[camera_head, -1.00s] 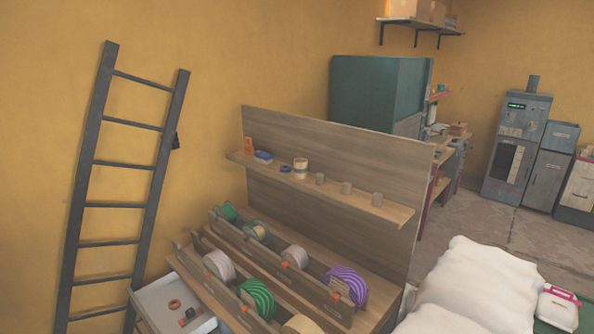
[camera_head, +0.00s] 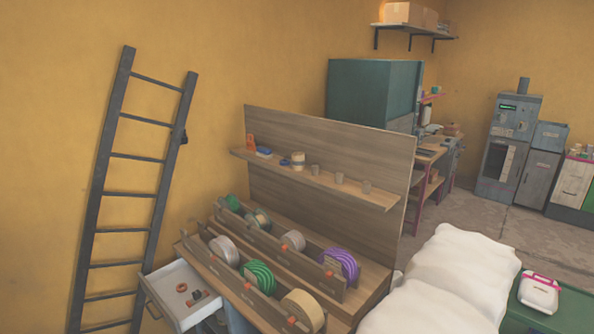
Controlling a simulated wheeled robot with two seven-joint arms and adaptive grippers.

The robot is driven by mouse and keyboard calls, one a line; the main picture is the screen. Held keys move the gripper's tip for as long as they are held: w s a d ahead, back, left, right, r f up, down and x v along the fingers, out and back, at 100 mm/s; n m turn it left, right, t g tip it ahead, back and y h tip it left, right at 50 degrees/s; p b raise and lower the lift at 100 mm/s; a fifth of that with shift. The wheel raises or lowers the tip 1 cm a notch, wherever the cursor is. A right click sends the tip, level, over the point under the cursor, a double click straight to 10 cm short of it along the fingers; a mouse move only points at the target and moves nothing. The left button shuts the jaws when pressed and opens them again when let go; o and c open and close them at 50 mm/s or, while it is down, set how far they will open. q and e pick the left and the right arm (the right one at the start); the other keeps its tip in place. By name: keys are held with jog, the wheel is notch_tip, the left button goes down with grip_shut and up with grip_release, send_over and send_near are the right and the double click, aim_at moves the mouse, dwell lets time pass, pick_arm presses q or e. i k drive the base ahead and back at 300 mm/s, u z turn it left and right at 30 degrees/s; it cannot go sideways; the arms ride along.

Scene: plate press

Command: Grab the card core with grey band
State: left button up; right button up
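Neither of my grippers is in view.
Spools sit in two rack rows below the shelf, including a purple one (camera_head: 341,264) and a green one (camera_head: 258,278). An open drawer (camera_head: 172,306) holds small items at lower left. A ladder (camera_head: 120,195) leans left; a white sack (camera_head: 445,280) lies right.

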aim_at(298, 161)
jog(key=u, duration=1.25)
jog(key=i, duration=1.85)
jog(key=z, duration=0.5)
